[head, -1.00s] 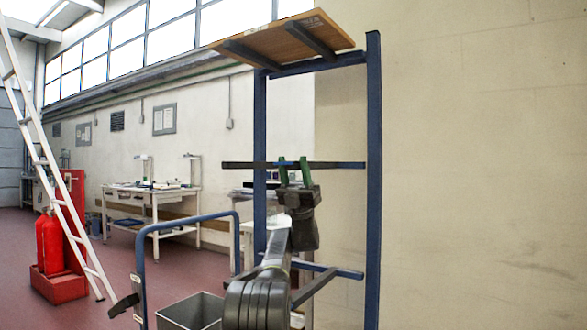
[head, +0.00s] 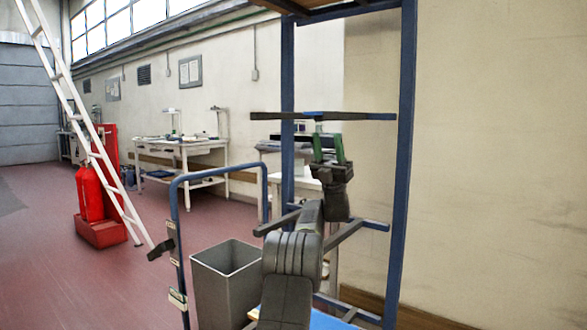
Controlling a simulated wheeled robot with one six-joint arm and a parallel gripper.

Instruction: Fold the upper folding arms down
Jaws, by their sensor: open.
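A blue rack (head: 404,190) with upright posts stands right of centre. Its upper dark arms (head: 274,115) show nearly edge-on at mid-height, sticking out level beside a blue crossbar. The lower dark arms (head: 344,236) also stick out, on a lower crossbar. My gripper (head: 329,138) points up with its green fingers open and empty. The fingertips overlap the underside of the upper arm level in the picture; I cannot tell whether they touch it.
A wooden board (head: 345,10) lies on top arms above. A blue-framed cart with a grey bin (head: 226,285) stands left of my arm. A white ladder (head: 95,150), red extinguishers (head: 90,193) and a workbench (head: 180,150) are further left. The red floor between is open.

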